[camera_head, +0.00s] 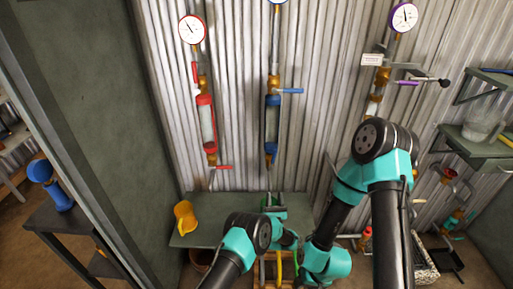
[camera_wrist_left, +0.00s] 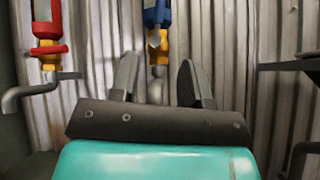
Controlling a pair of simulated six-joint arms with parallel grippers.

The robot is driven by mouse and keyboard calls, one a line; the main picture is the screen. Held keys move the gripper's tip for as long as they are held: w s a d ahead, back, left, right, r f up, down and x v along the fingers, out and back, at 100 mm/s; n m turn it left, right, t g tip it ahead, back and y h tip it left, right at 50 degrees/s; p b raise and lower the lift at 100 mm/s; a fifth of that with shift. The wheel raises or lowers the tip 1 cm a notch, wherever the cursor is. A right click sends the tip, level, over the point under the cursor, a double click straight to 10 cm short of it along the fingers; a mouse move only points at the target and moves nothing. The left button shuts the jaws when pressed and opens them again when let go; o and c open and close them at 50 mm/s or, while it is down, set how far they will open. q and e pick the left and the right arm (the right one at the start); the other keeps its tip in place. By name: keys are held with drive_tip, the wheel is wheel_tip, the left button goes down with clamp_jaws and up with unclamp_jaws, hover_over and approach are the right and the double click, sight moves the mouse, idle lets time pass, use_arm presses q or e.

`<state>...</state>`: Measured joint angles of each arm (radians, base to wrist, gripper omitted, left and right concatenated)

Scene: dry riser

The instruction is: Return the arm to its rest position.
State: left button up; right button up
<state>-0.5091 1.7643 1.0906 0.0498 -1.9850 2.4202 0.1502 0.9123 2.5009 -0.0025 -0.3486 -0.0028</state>
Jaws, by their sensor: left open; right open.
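My left gripper (camera_head: 273,200) is in front of the corrugated wall, below the blue riser pipe (camera_head: 271,125) and over the back of the grey-green bench (camera_head: 212,232). In the left wrist view its two dark fingers (camera_wrist_left: 158,80) are apart. Nothing is held between them. The lower end of the blue pipe (camera_wrist_left: 156,14) shows beyond the fingers, with a rounded grey piece between them farther back. My right arm (camera_head: 385,145) bends at the right of the head view. Its teal wrist (camera_head: 327,264) is low by the wooden crate, and its fingers are mostly hidden there.
A red riser pipe (camera_head: 206,125) with levers stands left of the blue one. A purple lever (camera_head: 407,83) is at upper right. A yellow cup (camera_head: 184,217) stands on the bench's left. A wooden crate (camera_head: 262,284) is at bottom middle. Shelves (camera_head: 478,147) are at right.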

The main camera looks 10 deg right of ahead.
use_arm(q)
drive_tip(key=w+a+f+m+g, duration=0.2)
drive_tip(key=a+m+g, duration=0.2)
drive_tip(key=a+m, duration=0.15)
drive_tip(key=w+a+f+m+g, duration=0.2)
drive_tip(key=w+a+m+g, duration=0.15)
drive_tip(key=a, duration=0.25)
drive_tip(key=s+a+f+m+g, duration=0.3)
drive_tip(key=s+a+m+g, duration=0.15)
drive_tip(key=a, duration=0.25)
drive_tip(key=s+a+f+m+g, duration=0.3)
drive_tip(key=s+a+m, duration=0.15)
drive_tip(key=a, duration=0.25)
drive_tip(key=s+a+r+m+g, duration=0.1)
drive_tip(key=s+a+m+g, duration=0.2)
drive_tip(key=s, duration=0.7)
drive_tip(key=s+a+m+g, duration=0.4)
drive_tip(key=s+a, duration=0.3)
drive_tip(key=s, duration=0.3)
drive_tip(key=s+a+r+m+g, duration=0.1)
drive_tip(key=s+a+m+g, duration=0.3)
drive_tip(key=s, duration=0.6)
drive_tip(key=shift+s+a+r+m, duration=0.3)
drive_tip(key=shift+a+m, duration=0.2)
drive_tip(key=shift+a, duration=0.1)
